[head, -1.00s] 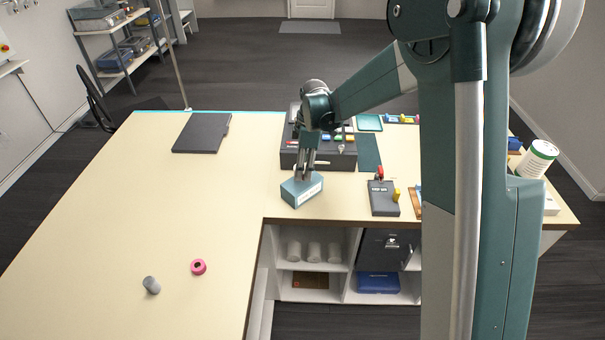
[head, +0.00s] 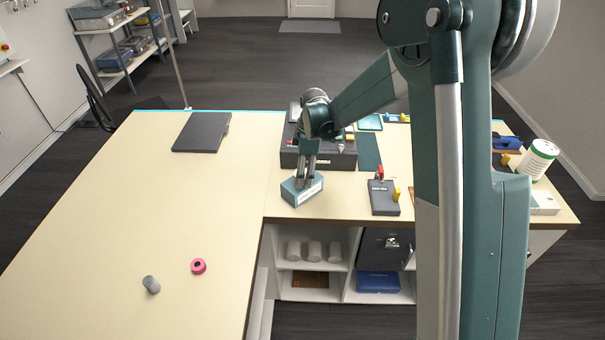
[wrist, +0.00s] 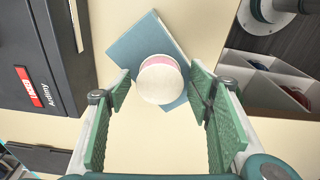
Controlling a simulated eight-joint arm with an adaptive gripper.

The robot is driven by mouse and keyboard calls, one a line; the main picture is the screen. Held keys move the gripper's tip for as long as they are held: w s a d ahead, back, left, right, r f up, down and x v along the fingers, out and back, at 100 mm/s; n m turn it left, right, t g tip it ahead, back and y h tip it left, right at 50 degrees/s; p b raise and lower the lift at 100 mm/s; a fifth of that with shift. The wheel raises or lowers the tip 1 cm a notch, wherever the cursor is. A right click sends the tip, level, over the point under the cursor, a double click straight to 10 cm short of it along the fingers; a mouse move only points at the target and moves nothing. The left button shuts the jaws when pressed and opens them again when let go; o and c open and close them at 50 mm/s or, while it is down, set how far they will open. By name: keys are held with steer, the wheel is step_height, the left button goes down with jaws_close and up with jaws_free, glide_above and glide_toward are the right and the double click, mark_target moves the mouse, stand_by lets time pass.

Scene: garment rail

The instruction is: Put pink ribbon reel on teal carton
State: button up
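The teal carton (head: 311,190) stands on the table near the inner corner, below my gripper; it also shows in the wrist view (wrist: 140,47). The reel (wrist: 161,82), with a round white face and a pink band, is between my two fingers in the wrist view and overlaps the carton. My gripper (wrist: 160,95) is open, with a small gap showing beside the reel. In the head view my gripper (head: 305,180) is right over the carton and the reel is hidden. I cannot tell whether the reel touches the carton's top.
A pink ring (head: 198,266) and a grey cylinder (head: 151,285) are at the front left. A dark box (head: 340,160) is close behind the carton. A dark grey block (head: 383,198) stands to the right. The table's inner edge is just in front. The left tabletop is mostly clear.

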steer(key=shift+r, duration=0.2)
step_height(320, 180, up, 12)
steer(key=d, duration=0.1)
steer(key=shift+d, duration=0.2)
stand_by(0.6)
steer(key=shift+w, duration=0.1)
stand_by(0.4)
